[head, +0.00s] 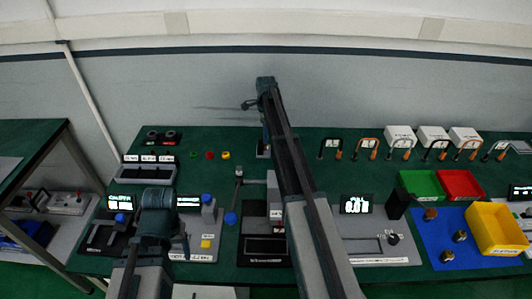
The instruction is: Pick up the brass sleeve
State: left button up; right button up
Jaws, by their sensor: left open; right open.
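Several small metal cylinders stand on the blue mat (432,250) at the right. One is brown and coppery (430,214) near the mat's back left, and looks most like the brass sleeve. Two greyer ones (460,236) (447,256) stand in front of it. My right gripper (258,104) is at the far end of my long outstretched arm, high at the back centre and far left of the mat. My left gripper (157,205) is low at the left, over the bench devices. Both are open, with fingers small or partly hidden, and neither is near the cylinders.
A yellow bin (497,228) stands on the mat's right side. Green (421,184) and red (460,183) trays sit behind it. A black block (398,204) and a display device (357,204) stand left of the mat. Orange-handled tools line the back.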

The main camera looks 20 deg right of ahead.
aim_at(266, 146)
jog(key=shift+f, duration=0.1)
pick_arm(q)
notch_tip(266, 146, down, 6)
jog(key=b, duration=0.5)
jog(key=shift+r, duration=0.25)
pick_arm(e)
notch_tip(266, 146, down, 5)
jog(key=shift+f, duration=0.15)
pick_arm(q)
jog(key=shift+r, duration=0.15)
pick_arm(e)
grip_shut()
